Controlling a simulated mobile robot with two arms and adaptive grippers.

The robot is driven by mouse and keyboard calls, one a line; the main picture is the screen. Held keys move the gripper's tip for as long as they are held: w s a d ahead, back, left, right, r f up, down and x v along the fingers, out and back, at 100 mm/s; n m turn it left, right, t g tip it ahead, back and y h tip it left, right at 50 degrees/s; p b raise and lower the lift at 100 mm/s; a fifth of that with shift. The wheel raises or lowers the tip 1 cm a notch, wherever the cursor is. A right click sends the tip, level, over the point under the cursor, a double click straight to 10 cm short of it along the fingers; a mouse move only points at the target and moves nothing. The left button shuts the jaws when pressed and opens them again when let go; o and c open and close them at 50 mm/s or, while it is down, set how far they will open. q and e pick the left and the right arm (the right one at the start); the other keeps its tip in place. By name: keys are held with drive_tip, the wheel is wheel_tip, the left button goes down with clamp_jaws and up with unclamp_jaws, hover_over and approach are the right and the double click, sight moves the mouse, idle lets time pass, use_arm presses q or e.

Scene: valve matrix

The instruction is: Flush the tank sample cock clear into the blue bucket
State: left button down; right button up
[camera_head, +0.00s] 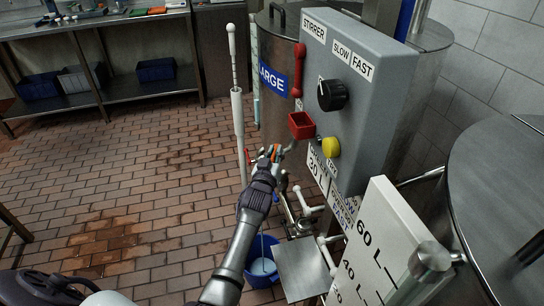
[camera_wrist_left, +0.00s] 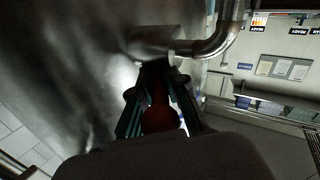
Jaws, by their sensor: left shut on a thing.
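My left gripper (camera_head: 272,153) reaches to the side of the large steel tank (camera_head: 276,122). In the left wrist view its fingers (camera_wrist_left: 160,98) are closed around a red handle (camera_wrist_left: 158,116) in front of the tank wall. The fingers hide most of the handle and the cock body. The blue bucket (camera_head: 249,279) stands on the floor below, partly behind my left forearm, with pale liquid (camera_head: 263,266) in it. A thin pale line shows above the liquid; I cannot tell whether it is a stream. My right gripper is out of view.
A grey stirrer panel (camera_head: 372,75) with a black knob (camera_head: 332,95) and yellow button (camera_head: 331,147) stands close right of the gripper. A white upright tube (camera_head: 238,115) stands just left. Pipes and white-handled valves (camera_head: 303,201) lie below. Tiled floor (camera_head: 130,180) is open left.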

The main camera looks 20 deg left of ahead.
use_arm(q)
drive_tip(key=c, duration=1.2)
unclamp_jaws()
drive_tip(key=shift+s+d, duration=0.1)
drive_tip(key=shift+s, duration=0.4)
drive_tip(key=v, duration=1.1)
